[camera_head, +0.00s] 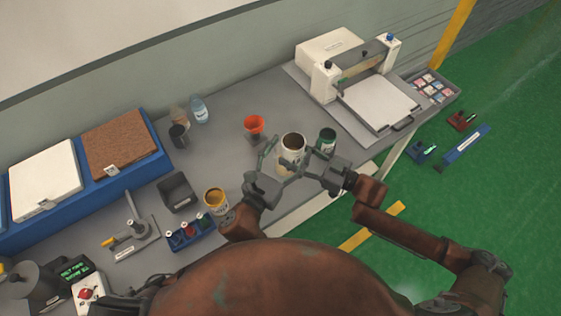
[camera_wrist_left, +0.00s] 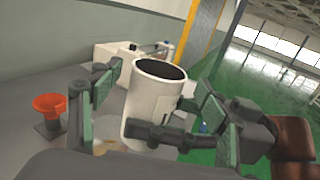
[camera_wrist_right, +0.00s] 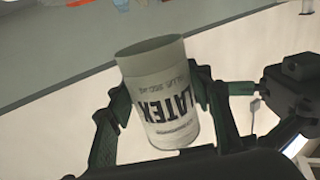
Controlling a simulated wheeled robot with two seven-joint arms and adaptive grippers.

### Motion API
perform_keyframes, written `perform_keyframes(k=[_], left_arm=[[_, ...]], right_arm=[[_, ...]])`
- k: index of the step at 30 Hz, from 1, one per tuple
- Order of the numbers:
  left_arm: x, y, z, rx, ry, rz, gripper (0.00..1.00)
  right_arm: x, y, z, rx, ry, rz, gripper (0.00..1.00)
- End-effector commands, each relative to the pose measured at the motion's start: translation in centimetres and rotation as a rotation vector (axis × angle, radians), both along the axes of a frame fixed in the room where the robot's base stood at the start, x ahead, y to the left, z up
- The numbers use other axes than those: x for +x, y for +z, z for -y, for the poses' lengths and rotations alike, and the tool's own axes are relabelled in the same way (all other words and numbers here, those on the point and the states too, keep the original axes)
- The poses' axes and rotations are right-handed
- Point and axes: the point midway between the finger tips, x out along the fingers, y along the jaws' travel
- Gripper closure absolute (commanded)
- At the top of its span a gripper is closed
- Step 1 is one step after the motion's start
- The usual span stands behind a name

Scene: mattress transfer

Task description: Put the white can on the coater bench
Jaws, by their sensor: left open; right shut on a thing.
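The white can (camera_head: 292,146) is open-topped, with a dark inside, and is at the front edge of the grey bench (camera_head: 236,107). In the right wrist view, the can (camera_wrist_right: 165,95) shows black LATEX lettering, upside down in the picture. My right gripper (camera_head: 305,168) is shut on it, one finger on each side. My left gripper (camera_head: 281,164) is open beside the can; in the left wrist view, the can (camera_wrist_left: 155,100) shows between its spread fingers. A white coater machine (camera_head: 350,75) with a flat plate stands at the bench's far right. I cannot tell whether the can's base touches the bench.
An orange-red cup (camera_head: 254,126) is behind, and a yellow can (camera_head: 215,198) is to the left. A blue rack (camera_head: 190,233) is near the front. Clear bench lies behind the can.

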Motion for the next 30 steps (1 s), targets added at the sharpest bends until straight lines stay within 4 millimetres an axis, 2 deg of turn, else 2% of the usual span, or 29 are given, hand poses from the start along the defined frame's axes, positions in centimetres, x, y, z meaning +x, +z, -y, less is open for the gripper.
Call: perform_keyframes(k=[3, 7, 18, 30], left_arm=[[1.4, 0.0, 0.7, 0.000, 0.001, 0.001, 0.31], [2.3, 0.0, 1.2, -0.001, 0.000, 0.000, 0.31], [2.6, 0.0, 1.4, 0.000, 0.000, 0.000, 0.32], [2.6, 0.0, 1.4, -0.001, -0.001, 0.000, 0.60]], right_arm=[[0.0, 0.1, 0.0, 0.000, 0.001, 0.001, 0.90], [0.0, 0.1, 0.0, 0.000, 0.001, 0.001, 0.90], [0.0, 0.1, 0.0, 0.000, 0.001, 0.001, 0.90], [0.0, 0.1, 0.0, 0.000, 0.001, 0.001, 0.90]])
